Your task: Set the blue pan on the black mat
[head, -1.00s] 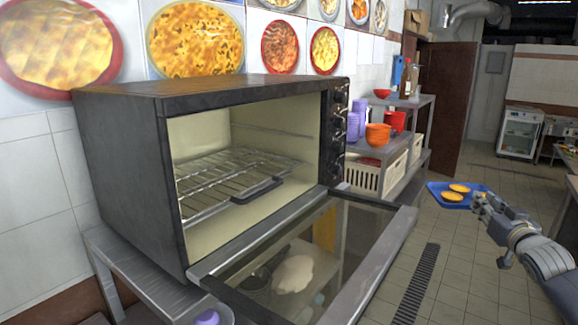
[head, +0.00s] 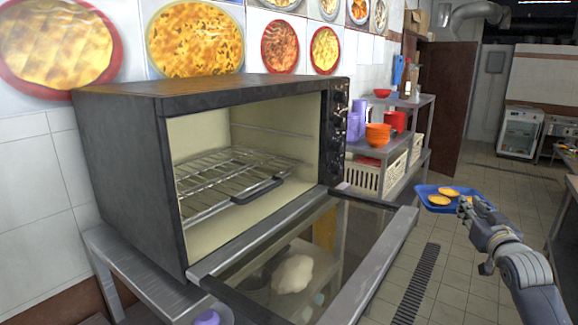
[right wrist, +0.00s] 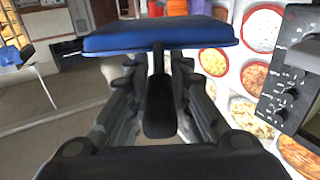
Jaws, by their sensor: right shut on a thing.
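The blue pan (head: 428,203) holds a few round yellow-orange pieces and is in the air right of the open oven door in the head view. My right gripper (head: 468,208) is shut on its handle. In the right wrist view, the blue pan (right wrist: 160,36) shows from its edge, with its black handle (right wrist: 159,105) between the fingers of the right gripper (right wrist: 158,78). I see no mat that I can be sure of; a small black piece (head: 258,191) lies at the front of the oven rack. My left gripper is not in view.
The oven (head: 120,170) stands open with a wire rack (head: 225,180) inside. Its glass door (head: 345,245) is lowered and juts out left of the pan. A metal shelf (head: 425,100) with bowls and a basket stands behind. The floor aisle is clear.

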